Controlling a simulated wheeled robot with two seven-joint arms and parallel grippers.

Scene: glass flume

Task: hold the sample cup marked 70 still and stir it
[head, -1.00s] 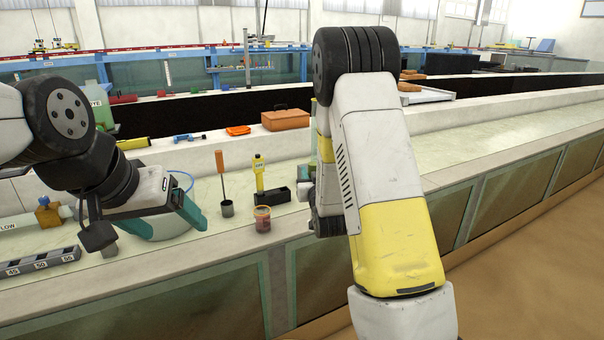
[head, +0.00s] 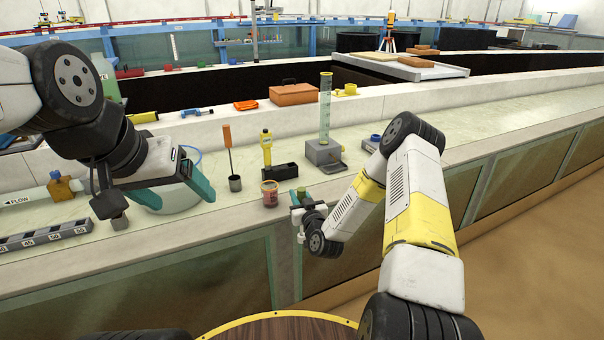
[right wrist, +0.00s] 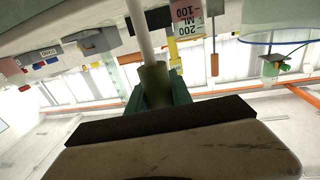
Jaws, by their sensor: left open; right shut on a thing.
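My left gripper (head: 183,203) is open and empty above the counter, its teal fingers in front of a white bucket (head: 180,198). A small grey-brown cup (head: 119,221) stands left of it, partly hidden by a dark part of my arm. I cannot read a 70 on any cup. My right gripper (head: 300,199) is low by the counter's front edge. In the right wrist view it (right wrist: 157,97) is shut on the greenish grip (right wrist: 155,84) of a stirrer, whose pale rod (right wrist: 141,32) leads away from the jaws. The rod's end is out of view.
A clear beaker (head: 270,194) with reddish contents stands left of my right gripper. A numbered rack (head: 45,236) lies far left. The counter farther right is clear.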

